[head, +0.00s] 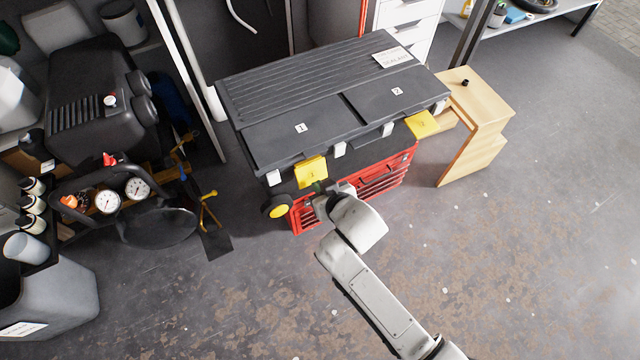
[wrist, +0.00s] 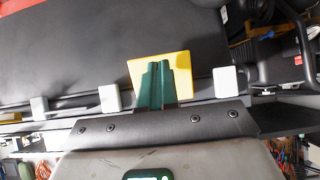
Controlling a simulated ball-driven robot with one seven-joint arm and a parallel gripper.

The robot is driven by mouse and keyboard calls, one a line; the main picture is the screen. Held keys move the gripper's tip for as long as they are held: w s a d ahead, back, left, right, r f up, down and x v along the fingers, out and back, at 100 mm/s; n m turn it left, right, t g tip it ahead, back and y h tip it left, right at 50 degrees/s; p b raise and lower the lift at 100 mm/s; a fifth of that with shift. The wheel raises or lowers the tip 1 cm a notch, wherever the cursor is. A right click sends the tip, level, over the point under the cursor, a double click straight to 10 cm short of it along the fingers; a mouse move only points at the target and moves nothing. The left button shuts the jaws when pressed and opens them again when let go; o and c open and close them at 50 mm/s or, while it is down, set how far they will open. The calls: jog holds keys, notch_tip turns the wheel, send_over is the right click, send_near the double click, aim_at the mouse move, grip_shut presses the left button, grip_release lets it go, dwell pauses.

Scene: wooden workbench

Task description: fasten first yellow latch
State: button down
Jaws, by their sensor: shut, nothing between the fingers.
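The first yellow latch (head: 311,171) is on the front edge of the dark lidded box (head: 300,100), below the lid panel marked 1. It also shows in the wrist view (wrist: 184,66), tilted, directly behind my fingers. My gripper (head: 318,188) is at the lower edge of this latch in the head view. In the wrist view its green fingers (wrist: 158,84) are together, empty, and overlap the latch. I cannot tell whether they touch it. A second yellow latch (head: 422,124) is at the right of the front edge, below panel 2.
White latch blocks (head: 339,150) line the box's front edge on both sides of the yellow latch. A red tool chest (head: 385,178) is below the box. A wooden stand (head: 478,115) is at the right, and a black compressor (head: 95,85) at the left. Floor in front is clear.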

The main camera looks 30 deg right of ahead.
jog(key=b, duration=0.1)
jog(key=t+b, duration=0.1)
jog(key=b, duration=0.1)
jog(key=shift+w+f+t, duration=0.2)
jog(key=shift+f+t, duration=0.1)
jog(key=shift+f, duration=0.1)
jog(key=shift+r, duration=0.1)
jog(key=shift+r+p, duration=0.7)
jog(key=shift+p, duration=0.1)
